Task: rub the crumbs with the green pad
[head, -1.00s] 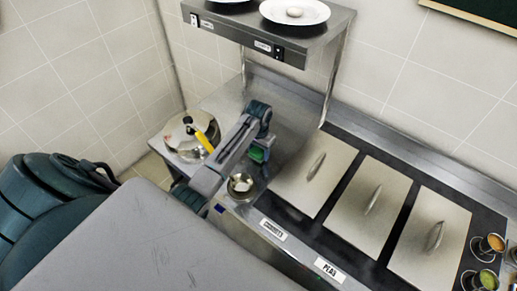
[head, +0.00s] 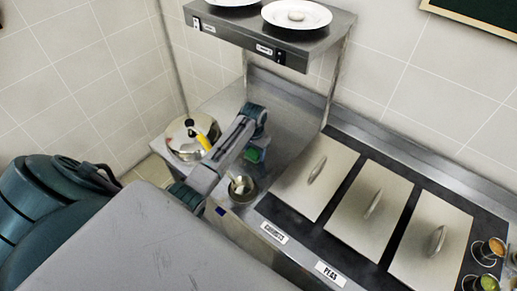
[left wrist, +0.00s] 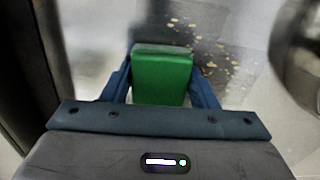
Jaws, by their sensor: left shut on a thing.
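The green pad (left wrist: 162,78) is held between the two blue fingers of my left gripper (left wrist: 160,85) in the left wrist view. In the head view the pad (head: 255,154) is a small green patch under my left gripper (head: 252,148), over the steel counter (head: 292,128). Tan crumbs (left wrist: 212,62) lie scattered on the steel surface, beyond and to the right of the pad in the left wrist view. I cannot make out the crumbs in the head view. Whether the pad touches the surface is not clear. My right gripper is out of view.
A small steel pot (head: 242,189) stands close in front of the pad. Lidded wells (head: 316,178) lie to the right. A shelf with plates (head: 297,15) overhangs the back.

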